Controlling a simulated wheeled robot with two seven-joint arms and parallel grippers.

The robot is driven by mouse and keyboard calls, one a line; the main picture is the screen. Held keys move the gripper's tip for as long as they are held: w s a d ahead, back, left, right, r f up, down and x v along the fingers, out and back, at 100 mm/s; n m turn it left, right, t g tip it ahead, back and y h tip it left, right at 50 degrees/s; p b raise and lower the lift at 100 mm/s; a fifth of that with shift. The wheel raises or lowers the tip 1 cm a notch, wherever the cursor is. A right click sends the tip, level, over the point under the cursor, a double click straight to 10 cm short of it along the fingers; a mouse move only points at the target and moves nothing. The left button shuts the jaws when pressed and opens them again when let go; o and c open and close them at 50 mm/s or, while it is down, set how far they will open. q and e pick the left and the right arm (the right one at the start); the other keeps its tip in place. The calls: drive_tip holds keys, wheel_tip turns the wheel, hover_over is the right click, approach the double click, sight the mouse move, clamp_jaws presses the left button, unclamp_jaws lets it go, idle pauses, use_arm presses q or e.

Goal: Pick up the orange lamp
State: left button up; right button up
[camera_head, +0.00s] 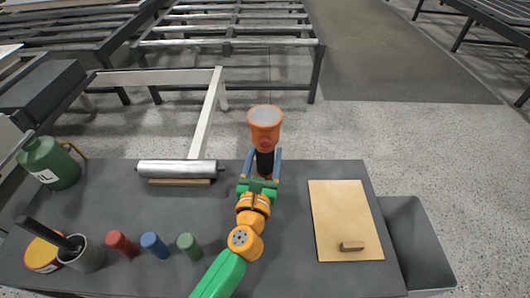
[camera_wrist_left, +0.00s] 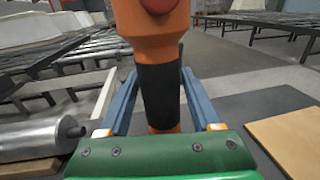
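The orange lamp (camera_head: 265,122) is upright near the table's far edge, with a wide orange head, a grey top and a black grip. Its black grip (camera_wrist_left: 158,90) fills the middle of the left wrist view; the lamp's top is cut off there. My left gripper (camera_head: 264,160) has its two blue fingers on either side of the grip. Narrow gaps show between grip and fingers, so the gripper looks open around it. The lamp's foot is hidden behind the gripper in the head view. My right gripper is in neither view.
The grey table (camera_head: 310,275) holds a metal roller (camera_head: 180,169), a green bottle (camera_head: 48,162), a dark cup (camera_head: 84,256), a tin (camera_head: 42,256) and red (camera_head: 122,244), blue (camera_head: 155,246) and green (camera_head: 189,246) cylinders. A wooden board (camera_head: 340,215) lies right. Table between roller and cylinders is clear.

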sight(265, 142)
use_arm(q)
clamp_jaws()
drive_tip(key=r+p, duration=0.2)
drive_tip(key=r, duration=0.1)
drive_tip(key=r+p, duration=0.1)
drive_tip(key=shift+s+r+p, duration=0.25)
drive_tip(key=shift+p, duration=0.05)
drive_tip(key=s+r+p, duration=0.1)
drive_tip(key=r, duration=0.1)
drive_tip(key=s+r+p, duration=0.2)
drive_tip(key=shift+s+r, duration=0.2)
drive_tip(key=shift+s, duration=0.1)
drive_tip(key=s+r, duration=0.4)
drive_tip(key=s, duration=0.6)
drive_tip(key=shift+b, duration=0.3)
